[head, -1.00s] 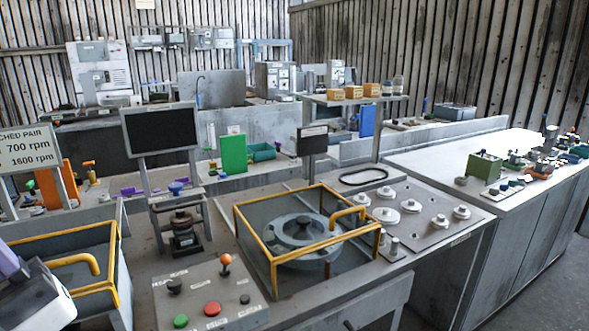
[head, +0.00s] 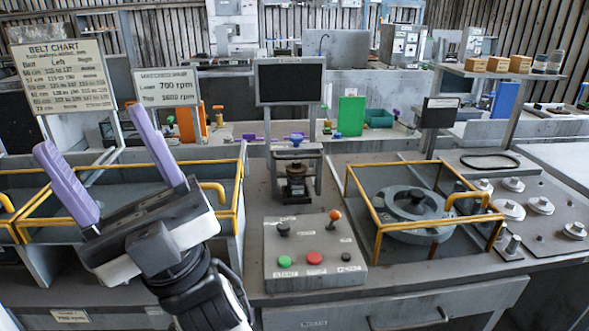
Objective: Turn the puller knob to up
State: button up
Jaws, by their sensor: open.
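A grey control panel (head: 300,273) stands at the front middle of the bench in the head view. It carries a black knob (head: 283,229) at upper left, an orange ball lever (head: 334,215), a green button (head: 285,261), a red button (head: 314,258) and a small dark knob (head: 346,257). Their labels are too small to read, so I cannot tell which is the puller knob. Behind the panel is a small frame device with a blue top knob (head: 296,139). My gripper (head: 92,130), with two purple fingers spread apart, is open and empty, left of the panel and apart from it.
A yellow-railed guard (head: 378,245) surrounds a round grey housing (head: 412,205) right of the panel. Another yellow-railed bay (head: 130,163) lies behind my gripper. A dark screen (head: 290,82) and a belt chart (head: 65,77) stand behind. A drawer (head: 400,310) is below the bench top.

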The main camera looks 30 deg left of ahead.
aim_at(296, 139)
jog(key=i+l+u, duration=0.15)
jog(key=u, duration=0.2)
jog(key=i+l+u, duration=0.3)
jog(key=i+u, duration=0.2)
jog(key=i, duration=0.5)
